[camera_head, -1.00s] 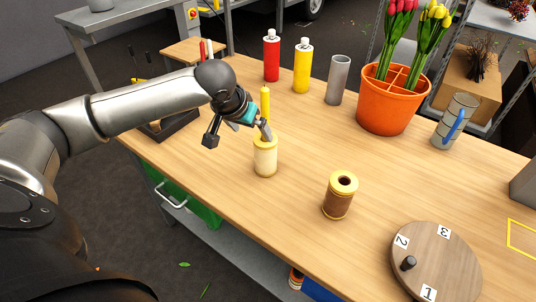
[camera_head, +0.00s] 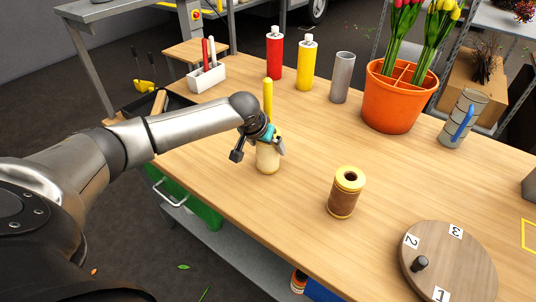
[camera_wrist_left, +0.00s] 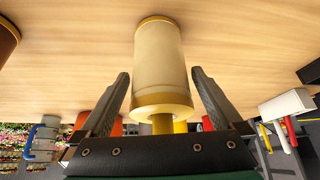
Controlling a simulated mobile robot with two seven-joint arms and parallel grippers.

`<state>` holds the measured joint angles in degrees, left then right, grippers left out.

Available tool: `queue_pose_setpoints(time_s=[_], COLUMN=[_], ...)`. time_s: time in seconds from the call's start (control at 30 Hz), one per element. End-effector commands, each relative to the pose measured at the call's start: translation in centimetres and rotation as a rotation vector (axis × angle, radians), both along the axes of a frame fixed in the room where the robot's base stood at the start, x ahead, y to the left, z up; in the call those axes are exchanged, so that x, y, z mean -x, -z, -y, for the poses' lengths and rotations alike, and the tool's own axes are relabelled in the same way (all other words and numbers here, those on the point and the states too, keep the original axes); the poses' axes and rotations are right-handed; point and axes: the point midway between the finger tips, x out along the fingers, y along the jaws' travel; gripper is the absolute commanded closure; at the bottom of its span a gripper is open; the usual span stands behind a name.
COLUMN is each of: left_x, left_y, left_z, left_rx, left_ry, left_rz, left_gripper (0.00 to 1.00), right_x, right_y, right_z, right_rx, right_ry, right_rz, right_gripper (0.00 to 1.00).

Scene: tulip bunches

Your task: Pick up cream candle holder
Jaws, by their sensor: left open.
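The cream candle holder (camera_head: 267,159) stands upright on the wooden table, with a yellow candle (camera_head: 268,98) rising from its top. In the left wrist view, the holder (camera_wrist_left: 159,60) appears upside down, its gold-rimmed top end towards the gripper. My left gripper (camera_head: 274,146) is open at the holder's upper part, which it partly hides in the head view. In the wrist view, its two fingers (camera_wrist_left: 160,75) lie on either side of the holder, with a visible gap on both sides. My right gripper is not in view.
A brown candle holder (camera_head: 344,196) stands nearer the front edge, right of the cream one. A round numbered board (camera_head: 449,262) is further right. Behind stand a red bottle (camera_head: 275,57), a yellow bottle (camera_head: 306,67), a grey cylinder (camera_head: 342,80) and an orange tulip pot (camera_head: 392,104).

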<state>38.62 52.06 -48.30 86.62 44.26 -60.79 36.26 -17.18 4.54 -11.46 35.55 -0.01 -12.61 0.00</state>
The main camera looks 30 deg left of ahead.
Motion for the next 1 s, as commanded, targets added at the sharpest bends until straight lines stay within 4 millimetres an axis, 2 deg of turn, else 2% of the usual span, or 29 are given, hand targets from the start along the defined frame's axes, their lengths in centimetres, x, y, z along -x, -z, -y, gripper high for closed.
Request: queue_pose_setpoints(time_s=[0.1, 0.33, 1.0], left_x=[-0.31, -0.31, -0.28], left_y=[0.56, 0.52, 0.52], left_z=[0.02, -0.01, -0.05], left_rx=[0.0, 0.0, -0.001], left_ry=[0.001, 0.002, 0.0], left_rz=[0.001, 0.0, 0.0], left_gripper=[0.0, 0.01, 0.77], right_x=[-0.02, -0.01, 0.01], right_y=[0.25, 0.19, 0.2], right_z=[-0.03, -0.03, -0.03], right_rx=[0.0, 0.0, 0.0], right_ry=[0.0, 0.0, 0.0], right_rz=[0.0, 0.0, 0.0], right_gripper=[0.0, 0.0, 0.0])
